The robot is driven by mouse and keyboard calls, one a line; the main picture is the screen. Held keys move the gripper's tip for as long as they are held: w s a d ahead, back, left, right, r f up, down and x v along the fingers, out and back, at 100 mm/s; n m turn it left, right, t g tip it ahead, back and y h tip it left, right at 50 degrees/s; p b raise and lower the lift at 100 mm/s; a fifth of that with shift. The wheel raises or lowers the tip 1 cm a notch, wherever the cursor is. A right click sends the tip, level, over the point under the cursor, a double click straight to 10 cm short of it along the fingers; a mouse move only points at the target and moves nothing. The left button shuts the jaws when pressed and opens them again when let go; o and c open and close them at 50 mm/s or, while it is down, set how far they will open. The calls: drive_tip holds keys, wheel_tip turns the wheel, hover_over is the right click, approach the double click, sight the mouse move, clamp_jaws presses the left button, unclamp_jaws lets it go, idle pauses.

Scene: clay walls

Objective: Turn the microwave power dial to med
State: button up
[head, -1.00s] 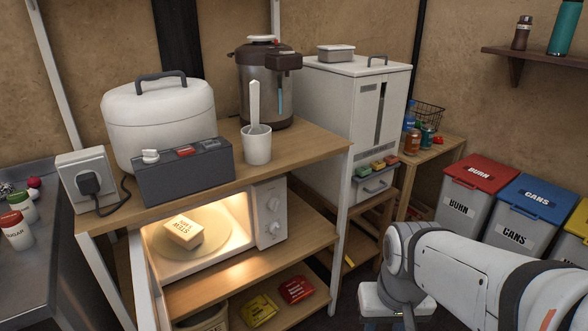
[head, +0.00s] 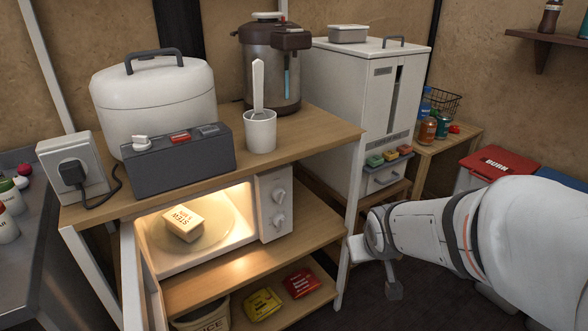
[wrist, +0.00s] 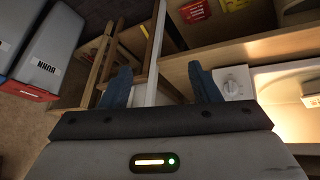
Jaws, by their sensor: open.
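The white microwave (head: 274,238) sits on the shelf under the wooden top. Its door stands open at the left, and its lit inside shows a box (head: 183,222) on the turntable. Its right panel carries an upper dial (head: 278,196) and a lower dial (head: 279,221); their markings are too small to read. In the wrist view, my gripper (wrist: 161,86) is open and empty, with two blue fingers spread apart. A dial (wrist: 231,84) shows just right of the right finger, apart from it as far as I can see. The other dial is not clear there.
A white shelf post (head: 351,220) stands between the microwave and my arm. A white mug (head: 260,132) with a utensil, a rice cooker (head: 155,95) and a grey control box (head: 180,160) stand above. Bins (head: 490,168) stand at the right.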

drive_tip(key=w+a+f+n+t+y+b, duration=0.1)
drive_tip(key=w+a+n+t, duration=0.1)
drive_tip(key=w, duration=0.4)
drive_tip(key=w+a+f+n+t+y+b, duration=0.1)
drive_tip(key=w+a+t+y, duration=0.15)
drive_tip(key=w, duration=0.25)
drive_tip(key=n+t+y+b, duration=0.4)
drive_tip(key=n+y, duration=0.2)
drive_tip(key=y, duration=0.2)
approach(284, 198)
drive_tip(key=w, duration=0.1)
drive_tip(key=b+x, duration=0.1)
drive_tip(key=x, duration=0.7)
drive_tip(key=shift+a, duration=0.4)
drive_tip(key=shift+f+g, duration=0.1)
drive_tip(key=shift+g, duration=0.15)
drive_tip(key=shift+c, duration=0.3)
drive_tip(key=shift+d, duration=0.1)
drive_tip(key=c, duration=0.9)
